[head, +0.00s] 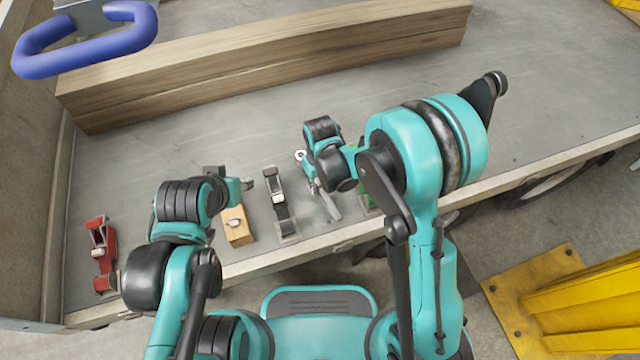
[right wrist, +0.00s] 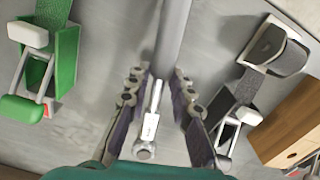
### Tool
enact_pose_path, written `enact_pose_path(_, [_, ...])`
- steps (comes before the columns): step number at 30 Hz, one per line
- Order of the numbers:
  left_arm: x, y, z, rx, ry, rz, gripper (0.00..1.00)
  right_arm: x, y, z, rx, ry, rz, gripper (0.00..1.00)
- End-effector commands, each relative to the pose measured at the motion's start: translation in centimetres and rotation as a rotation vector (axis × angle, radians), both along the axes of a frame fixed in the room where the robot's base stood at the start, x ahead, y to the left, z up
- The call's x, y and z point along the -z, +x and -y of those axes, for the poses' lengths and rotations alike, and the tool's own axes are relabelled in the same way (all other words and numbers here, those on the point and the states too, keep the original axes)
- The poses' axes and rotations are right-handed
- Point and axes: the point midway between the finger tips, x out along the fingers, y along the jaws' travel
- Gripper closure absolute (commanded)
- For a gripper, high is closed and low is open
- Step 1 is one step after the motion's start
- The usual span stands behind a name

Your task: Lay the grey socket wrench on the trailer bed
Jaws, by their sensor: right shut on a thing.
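The grey socket wrench (head: 332,207) is in the grip of my right gripper (head: 314,187), low over the trailer bed (head: 390,100). In the right wrist view, the wrench's bright metal head part (right wrist: 151,124) lies between the two fingers of my right gripper (right wrist: 160,92), and its thick grey handle (right wrist: 174,35) runs away from me. I cannot tell whether the wrench touches the bed. My left gripper (head: 246,184) is small and partly hidden above the bed, and its finger state is unclear.
Timber beams (head: 270,55) lie at the back. The bed between is clear.

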Motion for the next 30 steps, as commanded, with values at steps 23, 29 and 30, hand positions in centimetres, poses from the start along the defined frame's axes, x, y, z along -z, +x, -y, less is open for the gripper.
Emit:
enact_pose_path(23, [1.2,0.0,0.0,0.000,0.000,0.000,0.60,1.3,0.0,0.0,0.000,0.000,0.000,0.52])
enact_pose_path(29, [1.2,0.0,0.0,0.000,0.000,0.000,0.60,1.3,0.0,0.0,0.000,0.000,0.000,0.22])
enact_pose_path(30, [1.2,0.0,0.0,0.000,0.000,0.000,0.60,1.3,0.0,0.0,0.000,0.000,0.000,0.22])
